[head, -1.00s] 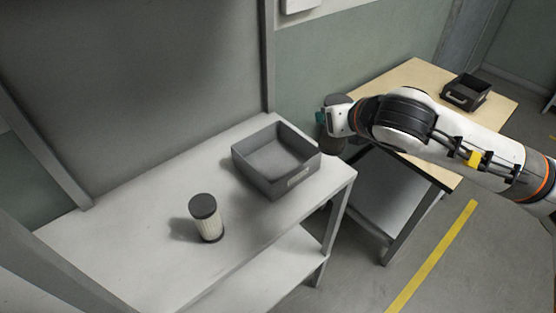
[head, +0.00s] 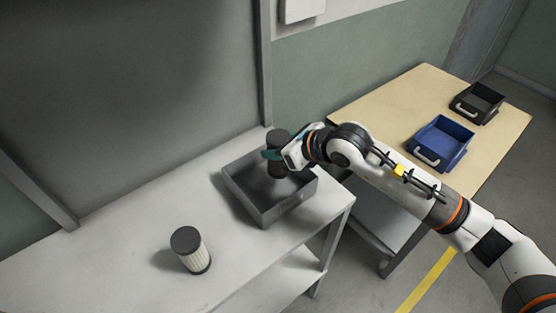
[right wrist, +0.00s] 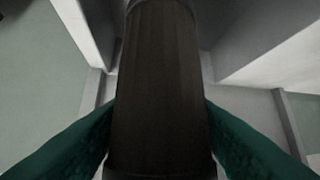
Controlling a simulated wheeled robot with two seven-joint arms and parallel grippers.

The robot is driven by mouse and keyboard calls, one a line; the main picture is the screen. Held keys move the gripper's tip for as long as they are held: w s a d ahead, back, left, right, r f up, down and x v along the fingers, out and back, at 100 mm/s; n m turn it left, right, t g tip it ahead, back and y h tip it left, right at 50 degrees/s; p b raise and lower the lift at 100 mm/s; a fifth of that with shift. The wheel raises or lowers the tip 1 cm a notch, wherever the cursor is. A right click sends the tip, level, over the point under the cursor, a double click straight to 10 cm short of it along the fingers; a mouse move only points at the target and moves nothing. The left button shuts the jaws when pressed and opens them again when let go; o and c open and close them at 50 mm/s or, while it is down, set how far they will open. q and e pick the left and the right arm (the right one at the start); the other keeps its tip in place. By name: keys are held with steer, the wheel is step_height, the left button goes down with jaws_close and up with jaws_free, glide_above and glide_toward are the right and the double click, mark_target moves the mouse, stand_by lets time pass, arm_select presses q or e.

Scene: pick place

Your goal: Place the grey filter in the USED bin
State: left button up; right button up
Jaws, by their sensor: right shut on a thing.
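My right gripper (head: 274,155) is shut on the grey filter (head: 277,142), a dark upright cylinder. The filter also fills the middle of the right wrist view (right wrist: 158,90), between the two green fingers. In the head view it is over the grey bin (head: 246,197) on the grey table, with its lower part at or just above the bin's opening. Whether it touches the bin floor I cannot tell. The bin's front has a label too small to read. My left gripper is not in view.
A second filter, pale and pleated with a dark cap (head: 191,250), stands on the grey table (head: 120,262) left of the bin. A wooden table (head: 385,103) at the right carries a blue bin (head: 440,143) and a black bin (head: 477,103). The grey table's left part is clear.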

steer(key=shift+f, duration=0.4)
steer(key=f+p, duration=0.1)
steer(key=f, duration=0.2)
steer(key=shift+w+f, duration=0.2)
steer(key=shift+s+f, duration=0.1)
steer(key=shift+f, duration=0.25)
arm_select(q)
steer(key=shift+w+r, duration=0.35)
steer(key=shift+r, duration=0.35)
arm_select(e)
steer(key=shift+f, duration=0.15)
steer(key=o, duration=1.1)
steer(key=shift+c, duration=0.2)
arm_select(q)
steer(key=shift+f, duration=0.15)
